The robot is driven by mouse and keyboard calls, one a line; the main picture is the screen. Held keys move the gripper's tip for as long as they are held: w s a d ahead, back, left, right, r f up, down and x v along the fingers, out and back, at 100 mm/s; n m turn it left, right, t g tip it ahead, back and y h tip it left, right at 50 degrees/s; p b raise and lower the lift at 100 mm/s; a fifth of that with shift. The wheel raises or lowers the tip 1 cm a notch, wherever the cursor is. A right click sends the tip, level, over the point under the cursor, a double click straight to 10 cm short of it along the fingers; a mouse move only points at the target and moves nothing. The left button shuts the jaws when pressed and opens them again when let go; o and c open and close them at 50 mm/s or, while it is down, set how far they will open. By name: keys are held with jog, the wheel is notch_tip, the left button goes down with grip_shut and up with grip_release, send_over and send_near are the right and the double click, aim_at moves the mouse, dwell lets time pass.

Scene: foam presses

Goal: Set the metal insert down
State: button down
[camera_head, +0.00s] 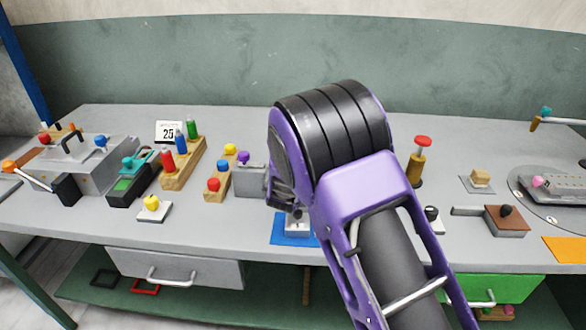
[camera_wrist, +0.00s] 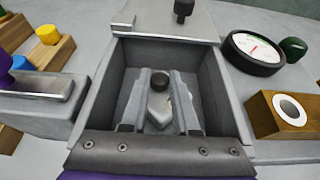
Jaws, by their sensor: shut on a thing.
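The metal insert (camera_wrist: 158,108) is a light grey piece with a black knob, between the two grey fingers of my gripper (camera_wrist: 161,90) in the wrist view. My gripper is shut on it. Both are seen over the inside of an open-topped grey box (camera_wrist: 222,92); whether the insert touches the box floor I cannot tell.
In the wrist view a round dial gauge (camera_wrist: 253,52) and a wooden block with a white disc (camera_wrist: 290,108) stand right of the box. A grey block (camera_wrist: 35,100) with a purple knob stands left. In the head view the bench (camera_head: 120,225) is clear at front left.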

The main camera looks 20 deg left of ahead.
jog(key=shift+f, duration=0.1)
jog(key=c, duration=0.7)
grip_release()
jog(key=shift+r, duration=0.2)
jog(key=v, duration=1.2)
jog(key=shift+f, duration=0.1)
jog(key=shift+d, duration=0.1)
